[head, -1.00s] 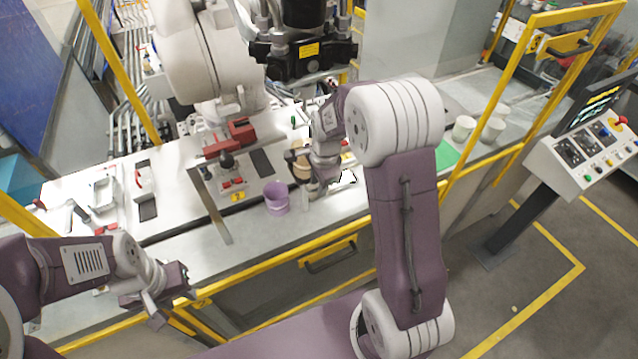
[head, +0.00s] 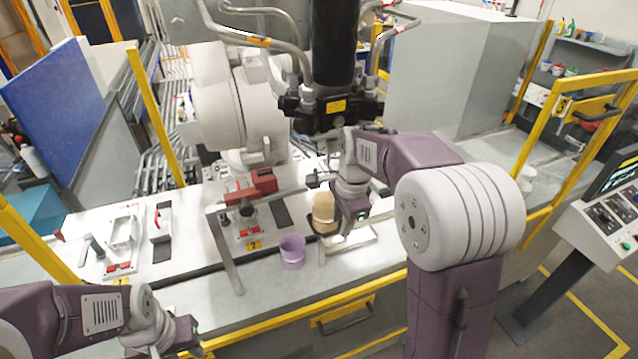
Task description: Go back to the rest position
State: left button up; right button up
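My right gripper (head: 350,218) points down over the workbench (head: 190,290), close beside a beige rounded object (head: 323,206) in a dark holder. Its fingertips are small and partly hidden, so I cannot tell whether they are open or touching anything. My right arm bends up and over from the lower right. My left gripper (head: 176,343) is at the bottom edge, in front of the bench, apart from the things on it. Its fingertips are partly cut off, so its opening is unclear.
A purple cup (head: 292,252) stands on the bench near the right gripper. Red clamp fixtures (head: 262,181) and a metal frame are behind it. A yellow rail (head: 290,325) runs along the bench front. A control panel (head: 610,215) stands at the right. A large industrial robot (head: 232,95) looms behind.

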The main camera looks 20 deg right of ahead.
jog(key=s+a+f+n+b, duration=0.1)
jog(key=s+f+n+b, duration=0.5)
jog(key=f, duration=0.5)
jog(key=s+a+f+n+g+b, duration=0.1)
jog(key=s+a+f+n+b, duration=0.1)
jog(key=s+f+n+b, duration=0.4)
jog(key=s+f+n, duration=0.3)
jog(key=f+n, duration=0.2)
jog(key=f, duration=0.1)
jog(key=shift+s+a, duration=0.25)
jog(key=shift+s, duration=0.05)
dwell(0.5)
